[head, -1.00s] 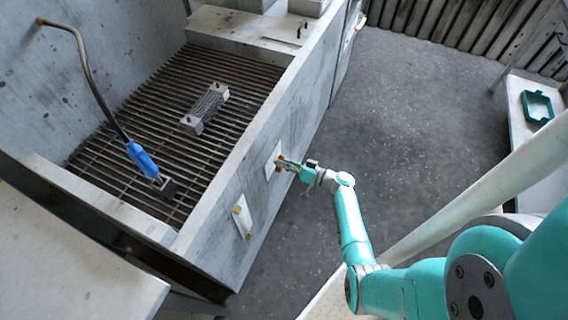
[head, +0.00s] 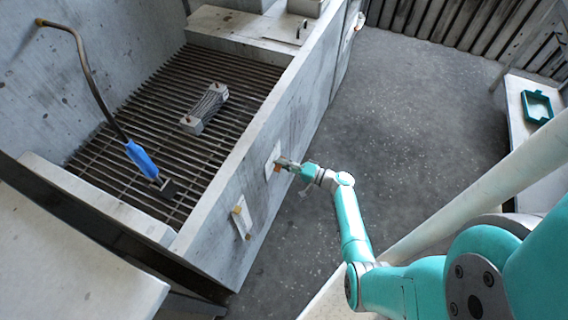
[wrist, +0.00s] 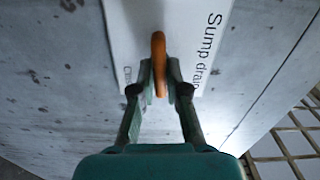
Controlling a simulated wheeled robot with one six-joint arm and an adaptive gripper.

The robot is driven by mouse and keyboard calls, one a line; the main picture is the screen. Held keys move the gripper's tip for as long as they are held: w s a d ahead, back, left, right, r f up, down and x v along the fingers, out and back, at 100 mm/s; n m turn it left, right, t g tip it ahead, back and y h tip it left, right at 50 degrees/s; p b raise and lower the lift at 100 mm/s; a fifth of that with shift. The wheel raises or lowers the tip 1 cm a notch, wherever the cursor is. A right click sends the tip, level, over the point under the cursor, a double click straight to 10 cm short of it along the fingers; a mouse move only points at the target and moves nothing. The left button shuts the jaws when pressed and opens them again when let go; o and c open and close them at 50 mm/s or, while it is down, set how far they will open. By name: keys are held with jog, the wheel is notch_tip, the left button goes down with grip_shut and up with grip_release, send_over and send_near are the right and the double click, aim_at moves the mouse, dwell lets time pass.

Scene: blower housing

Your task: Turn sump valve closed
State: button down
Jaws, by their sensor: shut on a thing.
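The sump valve has an orange handle (wrist: 158,58) in front of a white plate (wrist: 190,20) marked "Sump drain" in the wrist view. In the head view the plate (head: 271,158) sits on the outer side wall of the grated housing. My gripper (wrist: 160,80) is shut on the orange handle, one finger on each side of it. In the head view my gripper (head: 283,163) reaches the plate from the right. The handle is mostly hidden there by the fingers, and in the wrist view it appears nearly edge-on.
A blue-handled hose tool (head: 143,160) and a grey finned block (head: 206,108) lie on the grate. A teal tray (head: 537,106) rests at right. The floor beside the wall is clear.

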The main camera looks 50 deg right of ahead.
jog(key=shift+m, duration=0.6)
jog(key=c, duration=1.2)
grip_release()
jog(key=shift+v, duration=3.75)
jog(key=shift+f, duration=0.1)
